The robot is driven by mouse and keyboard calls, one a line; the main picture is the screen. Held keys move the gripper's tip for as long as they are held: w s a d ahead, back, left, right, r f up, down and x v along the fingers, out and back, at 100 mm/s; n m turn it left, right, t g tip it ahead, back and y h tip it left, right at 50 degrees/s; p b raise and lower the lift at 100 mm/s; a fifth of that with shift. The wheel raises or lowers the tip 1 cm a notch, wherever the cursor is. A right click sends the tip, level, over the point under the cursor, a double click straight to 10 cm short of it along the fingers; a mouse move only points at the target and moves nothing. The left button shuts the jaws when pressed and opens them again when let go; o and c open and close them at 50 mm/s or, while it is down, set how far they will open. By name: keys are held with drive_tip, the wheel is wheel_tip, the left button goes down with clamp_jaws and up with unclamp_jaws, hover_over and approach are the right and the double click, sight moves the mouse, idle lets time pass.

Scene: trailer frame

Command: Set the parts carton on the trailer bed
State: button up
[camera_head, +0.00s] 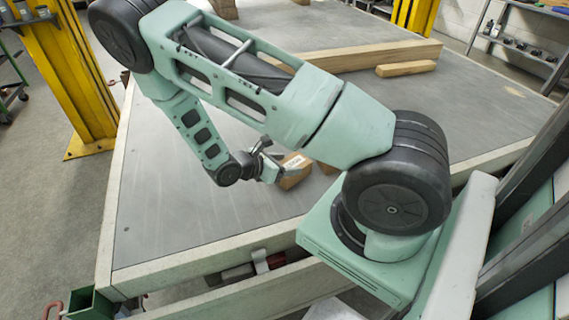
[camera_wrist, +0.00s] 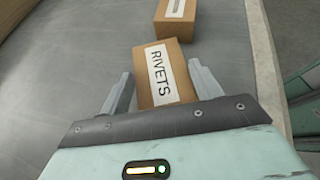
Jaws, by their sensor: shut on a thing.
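A small brown carton with a white label reading RIVETS (camera_wrist: 165,75) sits between the two fingers of my gripper (camera_wrist: 160,68), turned slightly askew to them. My gripper is shut on it. In the head view the carton (camera_head: 293,172) shows at the end of my gripper (camera_head: 272,163), over the grey trailer bed (camera_head: 170,215) near its front edge. I cannot tell whether its underside touches the bed. A second brown carton with a white label (camera_wrist: 176,18) stands just beyond it; its label is cut off in the wrist view.
Long wooden beams (camera_head: 365,57) and a short block (camera_head: 406,68) lie toward the back of the bed. Yellow posts (camera_head: 75,75) stand beside the trailer. The left part of the bed is clear. My arm hides part of the bed's middle.

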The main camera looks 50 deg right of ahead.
drive_tip(key=o, duration=1.5)
drive_tip(key=shift+f, duration=0.1)
drive_tip(key=shift+r, duration=0.25)
drive_tip(key=v, duration=1.2)
drive_tip(key=s+a+r+m+t+y, duration=0.1)
drive_tip(key=s+a+r+y, duration=0.3)
drive_tip(key=a, duration=0.4)
drive_tip(key=s+a+r+m+t+y, duration=0.1)
drive_tip(key=s+a+r+m+y, duration=0.3)
drive_tip(key=s+a+r, duration=0.3)
drive_tip(key=s+a+r+m+t+y, duration=0.1)
drive_tip(key=s+a+r+m+y, duration=0.2)
drive_tip(key=a, duration=0.6)
drive_tip(key=shift+s+a+r+y+b, duration=0.15)
drive_tip(key=shift+s+r+y, duration=0.25)
drive_tip(key=shift+s+r, duration=0.25)
drive_tip(key=shift+s+a+r+y+b, duration=0.15)
drive_tip(key=shift+s+r+y, duration=0.25)
drive_tip(key=shift+s+r, duration=0.25)
drive_tip(key=shift+w, duration=0.15)
